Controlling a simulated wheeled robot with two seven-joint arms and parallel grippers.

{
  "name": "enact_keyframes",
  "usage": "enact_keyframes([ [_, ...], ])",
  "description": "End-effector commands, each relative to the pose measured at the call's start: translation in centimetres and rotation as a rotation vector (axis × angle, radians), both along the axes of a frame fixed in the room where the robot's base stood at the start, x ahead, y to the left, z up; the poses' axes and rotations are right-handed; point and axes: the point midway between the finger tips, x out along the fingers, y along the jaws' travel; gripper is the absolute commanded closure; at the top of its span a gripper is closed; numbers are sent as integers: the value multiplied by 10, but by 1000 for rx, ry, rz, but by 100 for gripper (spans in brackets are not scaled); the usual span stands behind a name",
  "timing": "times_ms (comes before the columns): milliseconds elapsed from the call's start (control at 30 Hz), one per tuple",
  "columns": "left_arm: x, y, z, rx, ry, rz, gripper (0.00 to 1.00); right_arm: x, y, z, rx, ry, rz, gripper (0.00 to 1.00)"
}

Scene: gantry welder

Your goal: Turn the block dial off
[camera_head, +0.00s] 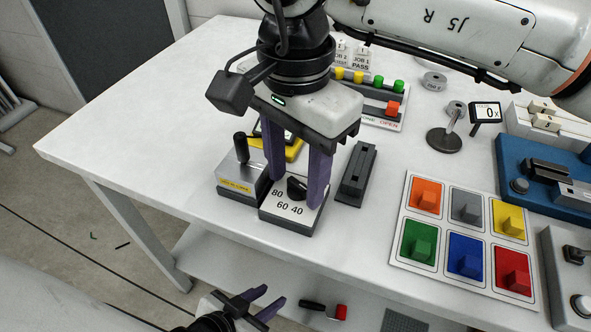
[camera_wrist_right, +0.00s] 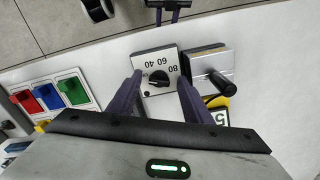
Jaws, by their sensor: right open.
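The block dial is a grey-white block with a black knob (camera_head: 297,188) and the numbers 80, 60 and 40 (camera_head: 283,208). It sits near the table's front edge. In the right wrist view the dial knob (camera_wrist_right: 159,78) lies between my right gripper's fingers. My right gripper (camera_head: 293,193) is open, with its purple fingers pointing down on both sides of the knob; contact cannot be told. Its fingers also show in the right wrist view (camera_wrist_right: 158,100). My left gripper (camera_head: 267,302) is open and empty, low in front of the table.
A lever box (camera_head: 238,180) stands directly left of the dial, and a dark slotted block (camera_head: 357,175) stands to its right. A board of coloured blocks (camera_head: 397,262) lies further right. Red-tipped tool (camera_head: 340,312) lies on the lower shelf. The table's left part is clear.

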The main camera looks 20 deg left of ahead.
Motion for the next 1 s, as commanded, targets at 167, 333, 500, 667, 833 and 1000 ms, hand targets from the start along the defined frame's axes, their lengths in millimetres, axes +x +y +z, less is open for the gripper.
enact_keyframes([
  [167,0,0,1,0,1,0,69,1,0,11,-1,-2,-2,55],
  [333,0,0,5,2,2,0,69,1,0,43,0,-3,-2,55],
  [500,-1,0,8,3,2,0,69,0,0,77,1,-3,-1,55],
  [667,-1,1,10,4,2,-1,69,0,0,96,1,-1,0,55],
  [833,-1,0,10,4,3,0,69,0,0,103,0,0,1,55],
  [1000,-1,0,9,4,3,1,69,0,0,103,0,0,1,55],
])
